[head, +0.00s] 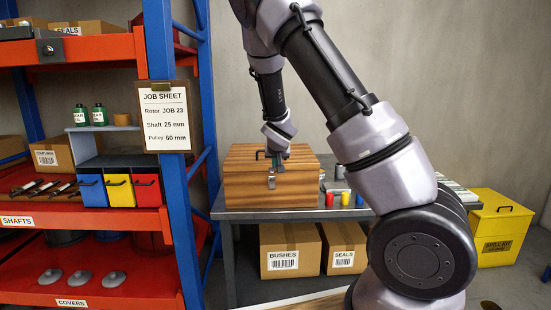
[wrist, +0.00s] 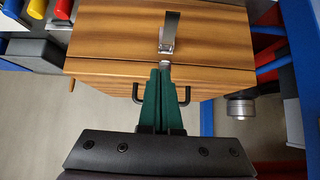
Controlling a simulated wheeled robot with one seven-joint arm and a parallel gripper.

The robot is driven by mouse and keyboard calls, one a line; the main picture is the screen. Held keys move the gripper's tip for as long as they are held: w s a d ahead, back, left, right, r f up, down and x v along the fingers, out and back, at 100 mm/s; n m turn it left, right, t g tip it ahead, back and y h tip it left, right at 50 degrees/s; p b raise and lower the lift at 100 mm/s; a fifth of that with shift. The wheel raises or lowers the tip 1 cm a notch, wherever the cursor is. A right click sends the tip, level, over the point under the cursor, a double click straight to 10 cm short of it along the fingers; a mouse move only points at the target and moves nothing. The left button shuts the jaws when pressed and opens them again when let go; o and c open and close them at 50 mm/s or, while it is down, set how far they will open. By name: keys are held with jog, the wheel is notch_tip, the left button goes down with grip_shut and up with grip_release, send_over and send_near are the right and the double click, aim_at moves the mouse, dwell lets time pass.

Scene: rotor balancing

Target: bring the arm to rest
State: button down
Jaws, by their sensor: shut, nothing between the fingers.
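My arm (head: 330,80) reaches from the right foreground up and over, then down to the workbench. My gripper (head: 274,172) is in front of the wooden chest (head: 240,190), close to its metal latch. In the wrist view my gripper (wrist: 166,72) has its green fingers together, with nothing between them. The fingertips are just below the latch (wrist: 168,35) on the chest front (wrist: 110,75); I cannot tell whether they touch it. The chest lid looks closed. Part of the bench behind my arm is hidden.
The chest stands on a grey workbench (head: 330,213) with small red, blue and yellow items (head: 345,199). Boxes marked BUSHES (head: 290,250) and SEALS (head: 343,248) sit below. A blue and orange rack (head: 180,220) stands left, a yellow bin (head: 500,225) right.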

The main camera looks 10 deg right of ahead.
jog(key=s+d+r+m+g+y, duration=0.1)
jog(key=s+d+r+m, duration=0.1)
jog(key=s+r, duration=0.6)
jog(key=s+d+r+m+g+y, duration=0.1)
jog(key=s+d+r, duration=0.2)
jog(key=s+r, duration=0.5)
jog(key=s+a+r, duration=0.1)
jog(key=s+r, duration=0.3)
jog(key=s, duration=0.6)
jog(key=s+a+r+n+y, duration=0.1)
jog(key=s+r, duration=0.3)
jog(key=s, duration=0.6)
jog(key=shift+a+y, duration=0.3)
jog(key=shift+a, duration=0.35)
